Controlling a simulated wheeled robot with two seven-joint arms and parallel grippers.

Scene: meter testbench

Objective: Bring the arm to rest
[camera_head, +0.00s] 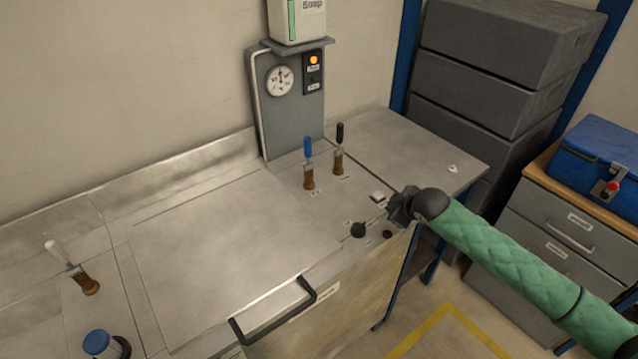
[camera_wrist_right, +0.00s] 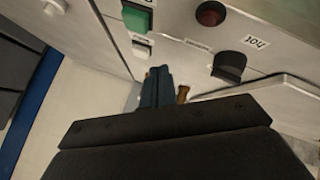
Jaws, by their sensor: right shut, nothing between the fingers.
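My right arm, in a green quilted sleeve, comes in from the lower right of the head view. Its dark right gripper (camera_head: 400,208) is at the right front edge of the metal bench (camera_head: 225,235), close to the small controls there. The gripper is shut with nothing held. In the right wrist view, the dark gripper body fills the bottom. A green button (camera_wrist_right: 137,18), a red button (camera_wrist_right: 211,13) and a black knob (camera_wrist_right: 229,66) show beyond it. My left arm and gripper are not in view.
A blue-handled lever (camera_head: 308,165) and a black-handled lever (camera_head: 339,150) stand behind the controls, near a gauge panel (camera_head: 290,105). A black bar handle (camera_head: 275,315) is at the front. Grey crates (camera_head: 490,90) and drawers with a blue toolbox (camera_head: 597,155) are at right. Floor shows below the arm.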

